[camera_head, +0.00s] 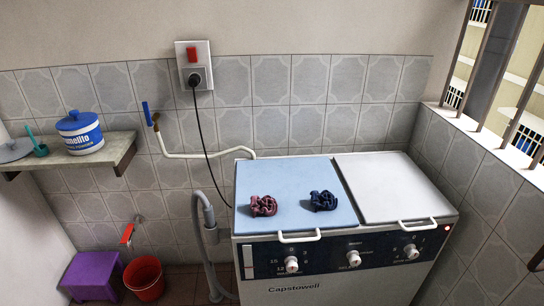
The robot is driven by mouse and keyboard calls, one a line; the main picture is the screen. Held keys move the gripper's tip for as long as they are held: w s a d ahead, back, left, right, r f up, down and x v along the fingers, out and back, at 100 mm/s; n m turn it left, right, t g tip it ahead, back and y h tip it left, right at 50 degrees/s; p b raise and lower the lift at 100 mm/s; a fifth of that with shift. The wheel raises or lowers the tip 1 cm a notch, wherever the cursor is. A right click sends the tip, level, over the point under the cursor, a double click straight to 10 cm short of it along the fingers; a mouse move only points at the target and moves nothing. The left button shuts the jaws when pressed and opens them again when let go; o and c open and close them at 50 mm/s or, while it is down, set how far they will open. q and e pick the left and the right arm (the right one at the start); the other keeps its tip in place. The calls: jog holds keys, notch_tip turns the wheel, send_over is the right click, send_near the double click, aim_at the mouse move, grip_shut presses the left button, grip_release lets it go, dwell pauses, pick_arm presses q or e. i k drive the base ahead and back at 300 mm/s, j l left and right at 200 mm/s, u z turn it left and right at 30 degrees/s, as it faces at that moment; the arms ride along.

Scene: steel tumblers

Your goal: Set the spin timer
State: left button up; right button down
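The twin-tub washing machine (330,288) stands against the tiled wall. Its dark front panel holds three white knobs: a left knob (292,264) with numbers around it, a middle knob (354,258), and a right knob (411,251) below the white lid. The knob labels are mostly too small to read, so I cannot confirm which is the spin timer. My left gripper is not in view. A small dark piece at the right edge, apart from the machine, may be the tip of my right gripper (537,262); its opening is not visible.
The blue lid (290,180) and white lid (385,185) are shut. A maroon cloth (263,206) and navy cloth (324,201) lie on the blue lid. A red light (447,228) shows at the panel's right. A grey hose (207,240) hangs left; the space before the panel looks clear.

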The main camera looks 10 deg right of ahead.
aim_at(413, 253)
jog(key=i+j, duration=0.15)
jog(key=j, duration=0.2)
jog(key=i+j, duration=0.1)
jog(key=j, duration=0.25)
jog(key=i+j, duration=0.15)
jog(key=j, duration=0.25)
jog(key=i+j, duration=0.1)
jog(key=j, duration=0.25)
jog(key=j+z, duration=0.1)
jog(key=z, duration=0.35)
jog(key=j+z, duration=0.1)
jog(key=z, duration=0.3)
jog(key=j+z, duration=0.15)
jog(key=z, duration=0.3)
jog(key=j+z, duration=0.1)
jog(key=z, duration=0.3)
